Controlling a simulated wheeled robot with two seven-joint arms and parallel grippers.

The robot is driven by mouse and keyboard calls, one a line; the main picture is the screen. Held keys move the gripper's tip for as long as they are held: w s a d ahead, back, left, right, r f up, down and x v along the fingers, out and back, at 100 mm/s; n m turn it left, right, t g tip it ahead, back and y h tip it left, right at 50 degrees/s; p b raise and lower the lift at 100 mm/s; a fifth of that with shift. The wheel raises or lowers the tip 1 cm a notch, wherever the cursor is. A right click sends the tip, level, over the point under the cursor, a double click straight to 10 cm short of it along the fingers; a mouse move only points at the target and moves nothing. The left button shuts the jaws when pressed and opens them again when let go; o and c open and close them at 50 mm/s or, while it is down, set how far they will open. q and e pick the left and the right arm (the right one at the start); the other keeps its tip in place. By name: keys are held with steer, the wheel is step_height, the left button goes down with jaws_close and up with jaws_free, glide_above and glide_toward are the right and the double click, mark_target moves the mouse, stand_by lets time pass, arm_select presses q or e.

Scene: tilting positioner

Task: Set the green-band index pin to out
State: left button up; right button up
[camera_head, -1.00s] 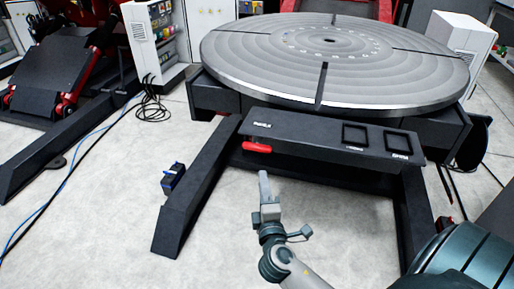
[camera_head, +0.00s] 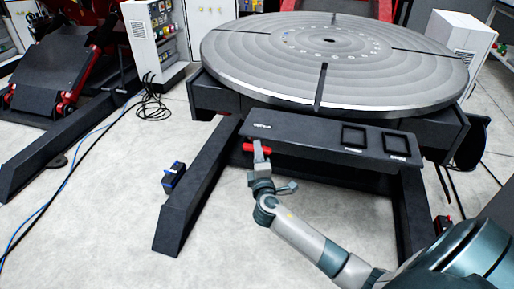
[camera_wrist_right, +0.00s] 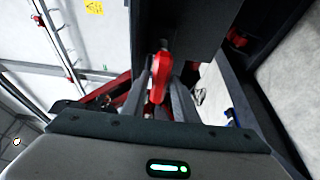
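A red handle (camera_head: 262,149) sticks out at the left end of the dark panel under the round table. It is the only pin-like part that I can make out, and no green band shows on it. My right gripper (camera_head: 260,156) is at this handle, covering part of it in the head view. In the right wrist view the red handle (camera_wrist_right: 160,76) lies between the two fingers of my right gripper (camera_wrist_right: 162,88). The fingers stand apart, one on each side; whether they touch it is unclear. My left gripper is not in view.
The dark panel (camera_head: 315,142) has a small label and two square frames. The round grey table (camera_head: 400,75) is above it. A dark base leg (camera_head: 190,205) stands left of my arm, with a small black-and-blue box (camera_head: 173,178) beside it. Cables (camera_head: 152,107) lie on the floor.

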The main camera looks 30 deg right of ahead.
steer(key=shift+x, duration=1.05)
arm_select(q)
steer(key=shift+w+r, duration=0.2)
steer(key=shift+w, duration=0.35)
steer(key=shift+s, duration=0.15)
arm_select(e)
steer(key=shift+c, duration=0.7)
